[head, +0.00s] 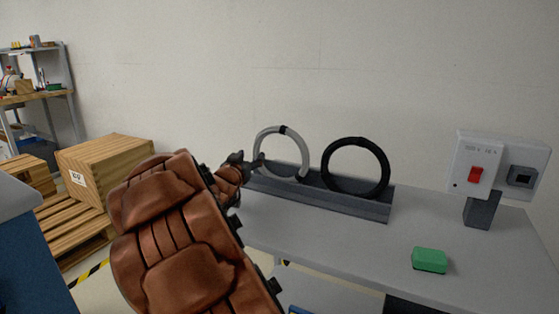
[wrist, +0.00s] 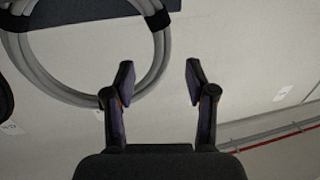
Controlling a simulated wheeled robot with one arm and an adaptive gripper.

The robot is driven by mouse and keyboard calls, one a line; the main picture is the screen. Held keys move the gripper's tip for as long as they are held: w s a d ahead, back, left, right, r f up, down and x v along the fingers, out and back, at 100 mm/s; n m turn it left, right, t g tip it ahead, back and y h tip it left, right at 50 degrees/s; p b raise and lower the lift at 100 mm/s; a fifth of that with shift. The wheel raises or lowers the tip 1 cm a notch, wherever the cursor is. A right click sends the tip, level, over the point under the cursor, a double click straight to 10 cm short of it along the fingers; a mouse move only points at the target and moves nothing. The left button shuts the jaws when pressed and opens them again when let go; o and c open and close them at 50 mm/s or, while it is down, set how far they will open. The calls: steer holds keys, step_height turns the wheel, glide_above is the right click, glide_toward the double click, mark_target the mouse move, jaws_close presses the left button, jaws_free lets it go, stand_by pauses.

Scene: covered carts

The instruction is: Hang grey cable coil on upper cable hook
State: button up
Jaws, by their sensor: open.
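The grey cable coil (head: 296,131) stands upright in a dark rack (head: 330,202) on the table, with dark bands around it. My gripper (head: 256,162) is at the coil's left side in the head view, partly hidden by my arm. The upper cable hook is not in view.
A black coil (head: 355,143) stands right of the grey one in the same rack. A switch box (head: 494,160) and a green block (head: 429,260) are on the grey table (head: 330,240). Wooden crates (head: 105,172) and a shelf (head: 45,95) stand at left.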

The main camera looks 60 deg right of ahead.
mark_target(256, 152)
steer(key=shift+b+x, duration=0.35)
steer(key=shift+x, duration=2.95)
steer(key=shift+c, duration=0.4)
jaws_close()
